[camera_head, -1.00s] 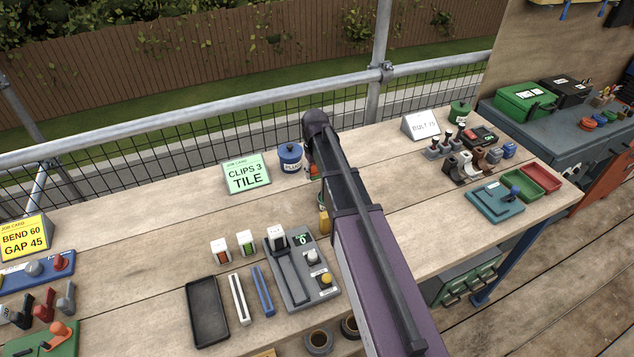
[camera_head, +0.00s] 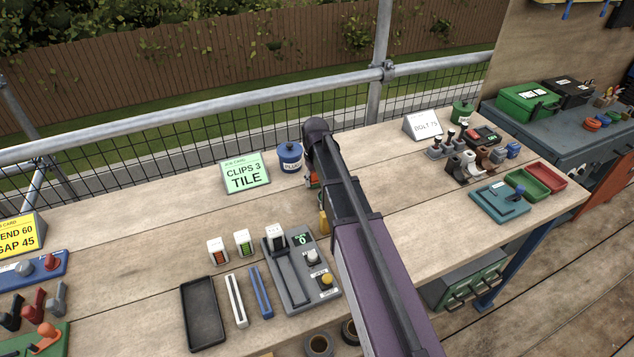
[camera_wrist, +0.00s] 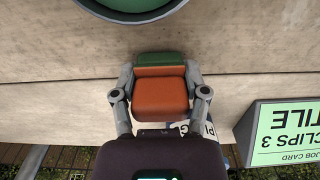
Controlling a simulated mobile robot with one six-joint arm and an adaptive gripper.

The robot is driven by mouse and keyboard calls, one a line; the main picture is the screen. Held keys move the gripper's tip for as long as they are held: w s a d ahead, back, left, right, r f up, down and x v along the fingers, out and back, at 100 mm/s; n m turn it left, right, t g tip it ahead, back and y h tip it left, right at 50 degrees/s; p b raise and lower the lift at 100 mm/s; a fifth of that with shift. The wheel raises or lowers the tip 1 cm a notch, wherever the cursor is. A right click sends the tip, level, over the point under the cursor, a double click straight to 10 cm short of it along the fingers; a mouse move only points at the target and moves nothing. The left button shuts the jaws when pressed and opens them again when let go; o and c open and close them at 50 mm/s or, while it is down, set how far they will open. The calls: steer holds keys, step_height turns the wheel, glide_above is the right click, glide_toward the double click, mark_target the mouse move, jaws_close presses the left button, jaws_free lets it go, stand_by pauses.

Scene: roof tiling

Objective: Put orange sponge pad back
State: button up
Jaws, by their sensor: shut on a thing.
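The orange sponge pad (camera_wrist: 160,92), with a green layer along its far edge, is between the two grey fingers of my gripper (camera_wrist: 160,88) in the wrist view. The fingers press on its left and right sides. Pale wooden bench top shows around it; whether the pad touches the wood I cannot tell. In the head view my arm hides most of the gripper; a small orange patch (camera_head: 313,181) shows beside the arm.
The blue lidded tin (camera_head: 290,157) and green job card (camera_head: 245,174) stand close by on the left. A black tray (camera_head: 203,312) and grey device (camera_head: 299,275) lie nearer. A yellow thing (camera_head: 323,222) is beside my arm.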

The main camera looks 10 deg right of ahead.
steer(key=shift+f, duration=0.15)
steer(key=o, duration=1)
steer(key=shift+r, duration=0.2)
step_height(320, 180, up, 12)
steer(key=p, duration=1.2)
stand_by(0.4)
steer(key=s+m, duration=0.1)
steer(key=s, duration=0.9)
steer(key=s+m, duration=0.1)
steer(key=s, duration=1)
steer(key=shift+d, duration=0.2)
